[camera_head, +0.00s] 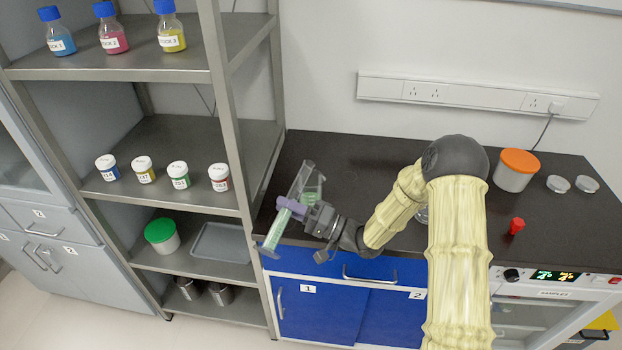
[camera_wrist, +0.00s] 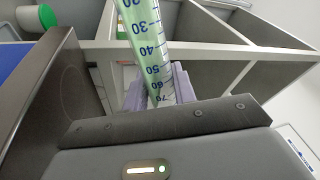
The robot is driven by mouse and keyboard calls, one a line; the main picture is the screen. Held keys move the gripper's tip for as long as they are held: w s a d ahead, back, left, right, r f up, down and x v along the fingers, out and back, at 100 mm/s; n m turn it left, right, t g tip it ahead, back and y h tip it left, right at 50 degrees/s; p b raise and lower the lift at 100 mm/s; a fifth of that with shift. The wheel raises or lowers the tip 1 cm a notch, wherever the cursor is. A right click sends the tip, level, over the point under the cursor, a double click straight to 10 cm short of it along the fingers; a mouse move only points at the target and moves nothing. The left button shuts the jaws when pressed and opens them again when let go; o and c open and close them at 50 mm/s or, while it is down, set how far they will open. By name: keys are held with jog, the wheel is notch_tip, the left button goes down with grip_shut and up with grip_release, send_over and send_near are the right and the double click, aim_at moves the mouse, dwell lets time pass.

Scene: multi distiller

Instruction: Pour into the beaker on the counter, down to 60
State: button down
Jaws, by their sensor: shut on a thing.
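My gripper (camera_head: 300,210) is shut on a clear graduated cylinder (camera_head: 282,222) with green liquid and a flat foot at its lower left. The cylinder is tilted, its foot beyond the counter's front edge and its mouth up toward the counter. In the wrist view the cylinder (camera_wrist: 150,45) shows blue marks from 20 to 70, and green reaches toward the higher marks, near the purple finger pads. A clear vessel with some green in it, seemingly the beaker (camera_head: 313,188), stands on the counter beside the cylinder's upper part. I cannot tell whether they touch.
A steel shelf (camera_head: 170,75) with bottles and jars stands left of the dark counter (camera_head: 350,160). An orange-lidded tub (camera_head: 516,170), small dishes (camera_head: 572,184) and a red-capped item (camera_head: 516,226) are at the right. Clear glass shows partly behind my arm.

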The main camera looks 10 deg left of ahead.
aim_at(297, 187)
jog(key=shift+n, duration=0.3)
jog(key=shift+w+f+n+g+b, duration=0.15)
jog(key=shift+w+n+g+b, duration=0.15)
jog(key=shift+n+b, duration=0.55)
jog(key=r+n, duration=0.1)
jog(key=w+r+n+g, duration=0.1)
jog(key=n, duration=0.1)
jog(key=w+r+n+g, duration=0.1)
jog(key=n, duration=0.1)
jog(key=shift+w+d, duration=0.25)
jog(key=shift+d, duration=0.15)
jog(key=shift+w+d+r+n+h, duration=0.2)
jog(key=shift+n+h, duration=0.2)
jog(key=shift+n, duration=0.55)
jog(key=shift+s+d+r+n+g+b, duration=0.15)
jog(key=shift+n+b, duration=0.1)
jog(key=shift+n, duration=0.3)
jog(key=shift+s+a+r+n+g+b, duration=0.1)
jog(key=shift+n+g+b, duration=0.1)
jog(key=shift+n, duration=0.35)
jog(key=shift+w+a+f+n+h+b, duration=0.15)
jog(key=shift+n+h+b, duration=0.35)
jog(key=shift+n, duration=0.7)
jog(key=shift+w+n+b, duration=0.1)
jog(key=shift+n+b, duration=0.5)
jog(key=shift+n, duration=0.3)
jog(key=shift+w+d+n, duration=0.15)
jog(key=shift+d+n, duration=0.05)
jog(key=shift+n, duration=0.1)
jog(key=shift+w, duration=0.1)
